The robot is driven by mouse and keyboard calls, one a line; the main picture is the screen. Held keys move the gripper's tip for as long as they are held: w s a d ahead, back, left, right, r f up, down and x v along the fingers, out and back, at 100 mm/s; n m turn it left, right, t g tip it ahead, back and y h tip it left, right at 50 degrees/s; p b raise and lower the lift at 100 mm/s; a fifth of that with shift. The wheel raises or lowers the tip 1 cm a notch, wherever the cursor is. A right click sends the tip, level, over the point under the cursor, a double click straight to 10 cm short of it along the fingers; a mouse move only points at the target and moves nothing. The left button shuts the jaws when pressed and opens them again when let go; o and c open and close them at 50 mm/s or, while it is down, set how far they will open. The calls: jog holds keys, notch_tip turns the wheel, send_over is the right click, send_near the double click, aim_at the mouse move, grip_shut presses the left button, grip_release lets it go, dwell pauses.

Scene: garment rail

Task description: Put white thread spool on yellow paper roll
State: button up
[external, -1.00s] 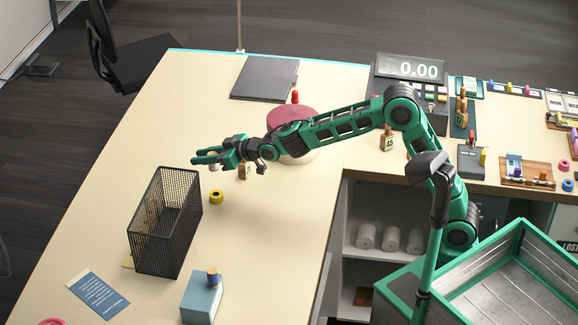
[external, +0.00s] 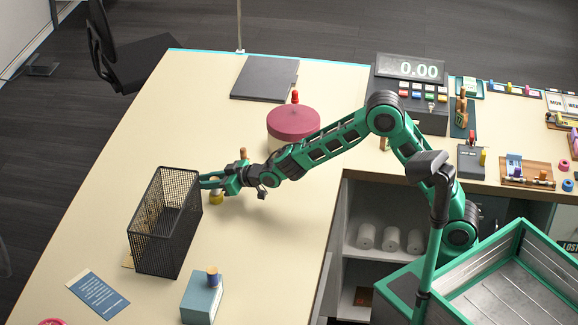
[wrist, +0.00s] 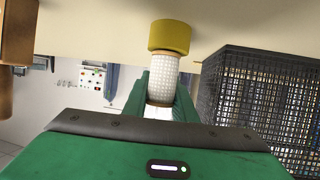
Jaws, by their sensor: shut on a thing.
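My gripper (external: 209,182) is shut on the white thread spool (wrist: 163,76), with a green finger on either side of it in the wrist view. The spool is a pale, textured cylinder with a brownish end. The yellow paper roll (external: 216,198) stands on the table directly under the gripper in the external view. In the wrist view, the yellow roll (wrist: 170,37) lines up with the far end of the spool, and their edges meet in the picture. I cannot tell whether they touch or a small gap is left. The fingers partly hide the spool in the external view.
A black mesh basket (external: 146,254) stands close to the left of my fingertips. A wooden peg (external: 243,154) and a round dark-red cushion (external: 293,121) are behind the gripper. A blue box (external: 202,299) stands nearer the front. The table to the right of the roll is clear.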

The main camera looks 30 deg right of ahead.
jog(key=o, duration=1)
jog(key=shift+f, duration=0.1)
jog(key=shift+s+d+r, duration=0.15)
jog(key=shift+s+r, duration=0.05)
jog(key=shift+r, duration=0.05)
jog(key=v, duration=1.1)
jog(key=shift+s+d+r, duration=0.1)
jog(key=shift+s+d, duration=0.05)
